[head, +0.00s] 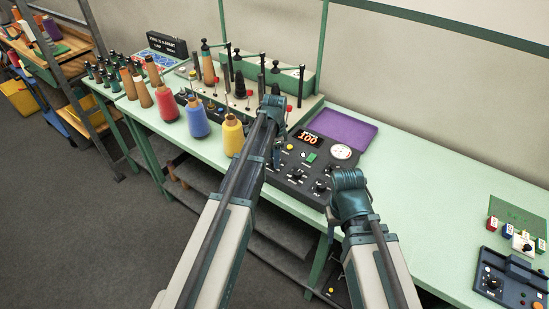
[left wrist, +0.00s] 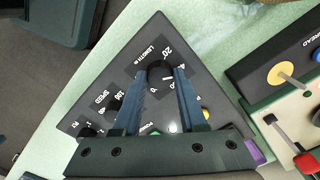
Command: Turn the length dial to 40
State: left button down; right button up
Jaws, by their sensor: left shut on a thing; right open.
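The dark control panel (head: 318,186) lies on the green bench, with a lit display (head: 308,139) that appears to read 100. The length dial (left wrist: 160,71) is a black knob at the panel's upper part in the left wrist view, beside a "LENGTH M" label and a printed 20. My left gripper (left wrist: 161,80) is shut on the knob, one finger on each side. My left gripper (head: 277,155) hides the dial in the head view. I cannot read the dial's pointer. My right gripper (head: 350,197) is above the bench's front edge, apart from the panel; its fingertips are hidden.
A purple tray (head: 347,130) is behind. Thread cones, including a yellow one (head: 233,137), stand left. A second control box (head: 508,281) is far right. Bench between is clear.

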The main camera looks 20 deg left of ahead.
pick_arm(q)
jog(key=shift+c, duration=2.3)
grip_release()
jog(key=shift+r, duration=0.1)
notch_tip(320, 180, up, 14)
jog(key=p, duration=1.4)
jog(key=shift+s+f, duration=0.1)
jog(key=shift+f, duration=0.15)
jog(key=s+d+f+n+b, duration=0.2)
jog(key=s+d+f+b, duration=0.1)
jog(key=s, duration=0.5)
jog(key=s+d+f+n+b, duration=0.3)
jog(key=s+d, duration=0.3)
jog(key=s, duration=0.2)
jog(key=s+d+f+n+y+b, duration=0.1)
jog(key=s+d+f+b, duration=0.3)
jog(key=s, duration=0.4)
jog(key=shift+d+n, duration=0.2)
jog(key=shift+n, duration=0.6)
